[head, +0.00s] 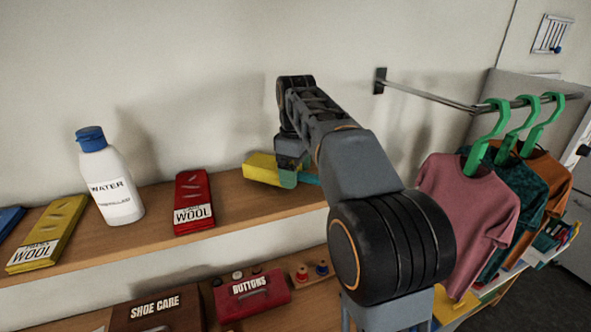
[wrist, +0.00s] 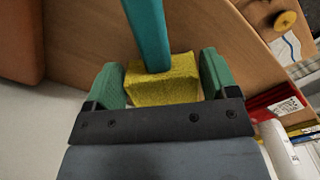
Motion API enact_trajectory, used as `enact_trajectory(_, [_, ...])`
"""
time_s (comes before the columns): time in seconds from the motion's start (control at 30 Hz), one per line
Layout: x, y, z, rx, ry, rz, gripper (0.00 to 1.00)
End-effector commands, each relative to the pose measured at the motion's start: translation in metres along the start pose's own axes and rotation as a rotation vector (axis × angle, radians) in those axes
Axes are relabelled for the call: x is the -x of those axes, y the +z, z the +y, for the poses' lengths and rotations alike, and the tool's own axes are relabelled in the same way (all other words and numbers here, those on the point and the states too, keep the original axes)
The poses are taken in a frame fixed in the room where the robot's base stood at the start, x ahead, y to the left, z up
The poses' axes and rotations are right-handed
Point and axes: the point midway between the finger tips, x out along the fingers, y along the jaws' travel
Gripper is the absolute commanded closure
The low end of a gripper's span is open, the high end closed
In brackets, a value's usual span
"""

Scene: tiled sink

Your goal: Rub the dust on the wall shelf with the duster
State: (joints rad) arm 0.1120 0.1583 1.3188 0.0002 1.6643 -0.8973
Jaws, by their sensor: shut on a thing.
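The duster has a yellow block-shaped head (head: 262,168) and a teal handle. My gripper (head: 288,178) is shut on the duster at the right part of the wall shelf (head: 120,240), a long wooden board. In the wrist view the yellow head (wrist: 165,88) sits between the green fingers (wrist: 163,78), and the teal handle (wrist: 147,35) points away from the wrist. The duster is low at the shelf top; I cannot tell if it touches. I cannot make out any dust; my arm hides part of the shelf's right end.
A red wool packet (head: 193,203), a white water bottle (head: 112,182) and a yellow packet (head: 46,235) stand left on the shelf. Below are a shoe care box (head: 155,312) and a red buttons box (head: 250,296). Shirts (head: 470,205) hang from a rail (head: 430,96) at right.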

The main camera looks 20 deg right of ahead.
Motion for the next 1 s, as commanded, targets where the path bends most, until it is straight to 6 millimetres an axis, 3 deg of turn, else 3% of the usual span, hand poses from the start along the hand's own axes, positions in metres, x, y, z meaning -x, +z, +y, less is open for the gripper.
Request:
enact_trajectory(0.8, [-0.015, 0.001, -0.001, 0.0, 0.0, 0.0, 0.4])
enact_trajectory(1.0, [-0.015, 0.009, -0.009, 0.0, 0.002, 0.001, 0.4])
